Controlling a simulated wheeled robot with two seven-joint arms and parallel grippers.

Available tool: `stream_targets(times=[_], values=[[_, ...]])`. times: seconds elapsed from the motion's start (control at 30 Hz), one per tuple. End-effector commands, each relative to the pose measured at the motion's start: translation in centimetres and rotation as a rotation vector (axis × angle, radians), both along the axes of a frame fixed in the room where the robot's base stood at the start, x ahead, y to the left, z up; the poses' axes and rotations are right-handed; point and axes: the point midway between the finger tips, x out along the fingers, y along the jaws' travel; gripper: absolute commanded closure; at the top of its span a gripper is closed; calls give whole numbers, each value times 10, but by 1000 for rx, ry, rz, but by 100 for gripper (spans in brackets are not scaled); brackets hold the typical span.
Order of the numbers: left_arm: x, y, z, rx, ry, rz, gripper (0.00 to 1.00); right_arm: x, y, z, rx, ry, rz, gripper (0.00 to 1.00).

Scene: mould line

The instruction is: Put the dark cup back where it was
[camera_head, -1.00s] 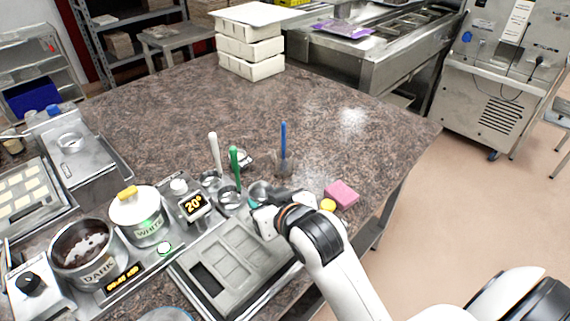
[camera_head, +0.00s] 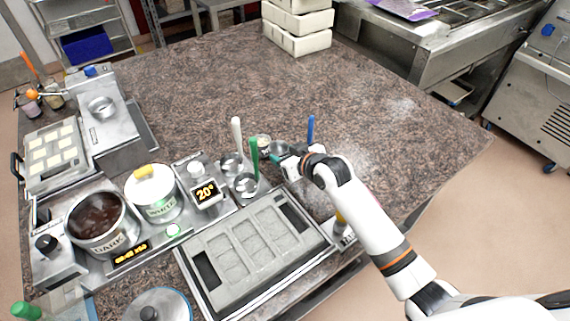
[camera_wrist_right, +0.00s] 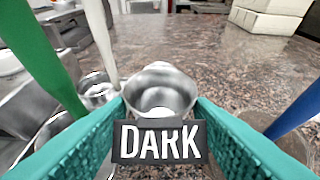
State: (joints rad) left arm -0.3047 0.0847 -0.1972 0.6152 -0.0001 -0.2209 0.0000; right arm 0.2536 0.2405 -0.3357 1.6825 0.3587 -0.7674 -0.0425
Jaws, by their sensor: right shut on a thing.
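The dark cup (camera_wrist_right: 160,92) is a small metal cup with a black DARK label. In the right wrist view it sits upright between the teal fingers of my right gripper (camera_wrist_right: 158,135), which is shut on it. In the head view the cup (camera_head: 280,147) shows just beyond my right gripper (camera_head: 287,160), behind the mould tray. It looks close over the counter, but I cannot tell whether it touches. Two other metal cups stand to its left, a rear one (camera_head: 231,163) and a front one (camera_head: 246,184). My left gripper is not in view.
Close to the cup stand a green-handled tool (camera_head: 254,158), a white-handled tool (camera_head: 237,135) and a blue-handled tool (camera_head: 311,130). The grey mould tray (camera_head: 214,246) lies in front. The dark pot (camera_head: 100,235) and white pot (camera_head: 155,208) are left.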

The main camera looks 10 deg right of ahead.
Motion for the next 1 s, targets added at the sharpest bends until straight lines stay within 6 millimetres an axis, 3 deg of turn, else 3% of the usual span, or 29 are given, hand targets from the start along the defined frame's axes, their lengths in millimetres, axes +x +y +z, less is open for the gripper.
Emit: stream_targets(times=[0.33,0.73,0.77,0.8,0.9,1.0], values=[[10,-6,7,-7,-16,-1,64,0,0,-40,0,1,-1,79],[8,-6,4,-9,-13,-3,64,0,0,-46,0,-1,-1,79],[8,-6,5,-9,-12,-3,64,0,0,-46,0,-1,-1,48],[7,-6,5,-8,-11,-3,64,0,0,-45,0,-1,-1,42],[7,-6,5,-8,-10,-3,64,0,0,-45,0,-1,-1,30],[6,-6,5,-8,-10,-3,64,0,0,-45,0,-1,-1,30]])
